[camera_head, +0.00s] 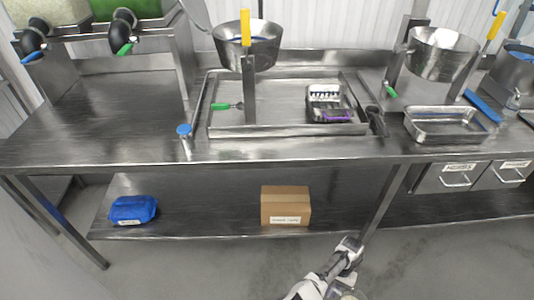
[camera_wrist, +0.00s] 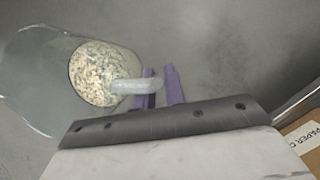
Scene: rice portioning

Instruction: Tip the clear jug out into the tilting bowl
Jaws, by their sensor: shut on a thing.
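The clear jug (camera_wrist: 35,75) fills the left of the wrist view, with pale grains (camera_wrist: 97,72) at its bottom. My gripper (camera_wrist: 158,88) has purple fingers shut on the jug's handle (camera_wrist: 137,86). In the head view my arm is low at the bottom centre, in front of the bench; I cannot make out the jug or fingers clearly there. A round metal bowl (camera_head: 262,55) with a yellow handle stands raised on a post above the bench. A similar bowl (camera_head: 445,65) is at the right. I cannot tell which is the tilting bowl.
The steel bench (camera_head: 100,120) holds a large shallow tray (camera_head: 280,112), a small rack (camera_head: 328,103), a blue-capped shaker (camera_head: 185,140) and a rectangular pan (camera_head: 445,123). A box (camera_head: 285,204) and a blue bundle (camera_head: 133,209) lie on the lower shelf. Floor before the bench is open.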

